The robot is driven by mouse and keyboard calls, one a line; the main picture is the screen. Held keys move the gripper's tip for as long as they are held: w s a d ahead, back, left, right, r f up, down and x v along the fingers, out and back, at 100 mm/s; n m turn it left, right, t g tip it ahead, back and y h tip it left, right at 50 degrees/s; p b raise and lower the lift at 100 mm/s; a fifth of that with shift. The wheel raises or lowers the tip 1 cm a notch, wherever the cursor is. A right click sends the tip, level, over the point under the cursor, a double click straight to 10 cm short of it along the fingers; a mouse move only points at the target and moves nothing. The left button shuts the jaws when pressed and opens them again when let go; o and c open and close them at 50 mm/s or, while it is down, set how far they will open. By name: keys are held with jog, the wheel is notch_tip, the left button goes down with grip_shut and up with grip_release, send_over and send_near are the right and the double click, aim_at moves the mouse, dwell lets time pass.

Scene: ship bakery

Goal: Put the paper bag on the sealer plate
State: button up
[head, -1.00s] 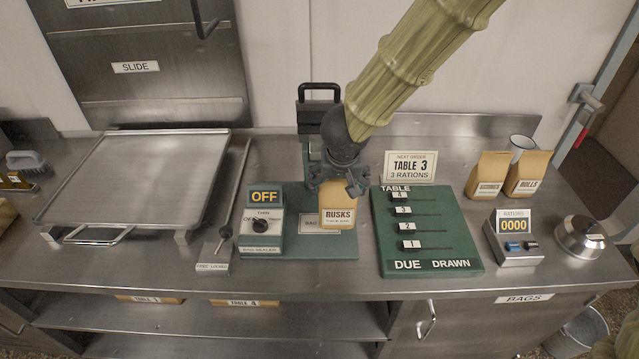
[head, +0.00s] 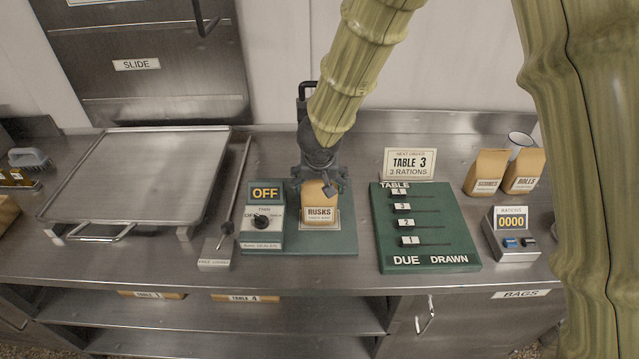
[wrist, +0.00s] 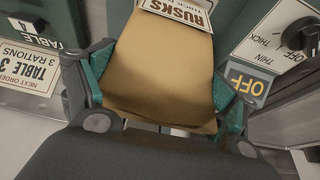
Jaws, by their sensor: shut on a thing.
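The paper bag (head: 320,203), brown with a white RUSKS label, is upright at the sealer in the head view. My gripper (head: 320,187) is shut on its upper part. In the wrist view the bag (wrist: 165,60) fills the space between the two fingers of my gripper (wrist: 160,90). The green sealer plate (head: 344,244) lies under and around the bag, and the bag covers the plate's own label. I cannot tell whether the bag's bottom touches the plate. The sealer's dial box (head: 262,220) stands left of the bag and reads OFF.
A green TABLE board with sliders (head: 424,228) lies to the right. Beyond it are a counter box (head: 512,240) reading 0000 and two other paper bags (head: 487,171). A metal tray (head: 140,175) and a long lever (head: 234,195) are on the left.

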jog(key=shift+f, duration=0.15)
jog(key=o, duration=1.2)
jog(key=shift+o, duration=0.2)
jog(key=shift+s+r, duration=0.15)
jog(key=shift+r, duration=0.55)
jog(key=v, duration=1)
jog(key=shift+s+r+p, duration=0.2)
jog(key=shift+r+p, duration=0.15)
jog(key=shift+p, duration=0.1)
jog(key=shift+d, duration=0.1)
